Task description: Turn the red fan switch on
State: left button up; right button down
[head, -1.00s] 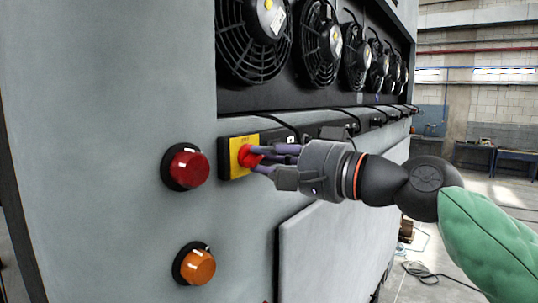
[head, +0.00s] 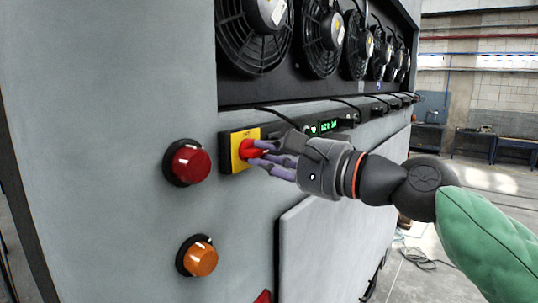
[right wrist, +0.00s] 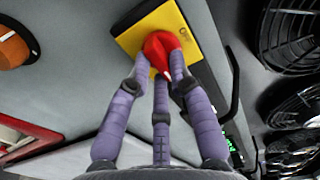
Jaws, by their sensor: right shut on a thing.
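The red fan switch (head: 250,149) is a red knob on a yellow plate (head: 235,151) with a black box behind it, fixed to the grey coach wall. My right gripper (head: 262,153) comes in from the right, its purple fingers shut on the red knob. In the right wrist view the red knob (right wrist: 163,51) sits between the fingertips, in front of the yellow plate (right wrist: 140,27). A small display (head: 325,127) with green lit characters shows just right of the switch. My left gripper is not in view.
A red round lamp (head: 187,162) and an orange one (head: 197,257) stick out from the wall left of the switch. Several black fans (head: 322,40) sit in a recess above, with cables below. Open floor lies at the right.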

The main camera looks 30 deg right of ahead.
jog(key=c, duration=1.1)
grip_release()
jog(key=shift+w, duration=0.1)
jog(key=shift+v, duration=5.95)
jog(key=shift+a, duration=0.1)
